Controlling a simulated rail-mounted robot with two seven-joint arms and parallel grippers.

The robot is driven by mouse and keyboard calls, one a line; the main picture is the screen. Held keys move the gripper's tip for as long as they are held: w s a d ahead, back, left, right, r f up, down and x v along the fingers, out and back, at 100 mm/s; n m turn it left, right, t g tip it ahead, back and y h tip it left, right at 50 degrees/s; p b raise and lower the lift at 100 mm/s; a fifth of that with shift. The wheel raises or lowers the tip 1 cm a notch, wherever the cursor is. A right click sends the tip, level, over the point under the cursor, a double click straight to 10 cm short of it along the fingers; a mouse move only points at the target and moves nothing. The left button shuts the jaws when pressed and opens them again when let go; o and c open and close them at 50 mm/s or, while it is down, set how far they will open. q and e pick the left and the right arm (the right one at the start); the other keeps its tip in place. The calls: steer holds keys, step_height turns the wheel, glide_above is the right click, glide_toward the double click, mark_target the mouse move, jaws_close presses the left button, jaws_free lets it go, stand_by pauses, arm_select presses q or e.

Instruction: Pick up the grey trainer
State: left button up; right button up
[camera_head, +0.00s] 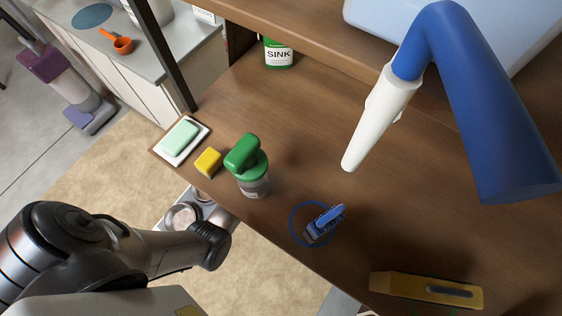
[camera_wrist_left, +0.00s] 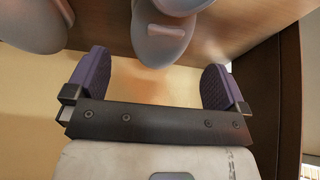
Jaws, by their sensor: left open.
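In the left wrist view, a smooth grey rounded shape (camera_wrist_left: 160,38), which looks like the grey trainer, shows at the top centre, cut off by the frame edge. Another grey rounded shape (camera_wrist_left: 32,22) is at the top left; I cannot tell whether it is part of a pair. My left gripper (camera_wrist_left: 156,84) is open, its two purple pads wide apart with nothing between them. The central grey shape lies beyond the gap, apart from the pads. In the head view my left arm reaches in from the left, its fingers hidden below the brown shelf edge. My right gripper is not seen.
A dark brown panel (camera_wrist_left: 272,100) stands close right of the left gripper.

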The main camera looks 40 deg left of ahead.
arm_select(q)
steer(key=shift+a+b+x, duration=0.2)
steer(key=shift+b+x, duration=1.2)
steer(key=shift+x, duration=1.3)
steer(key=c, duration=0.7)
steer(key=shift+c, duration=0.6)
steer(key=shift+s+r, duration=0.1)
steer(key=shift+r, duration=0.05)
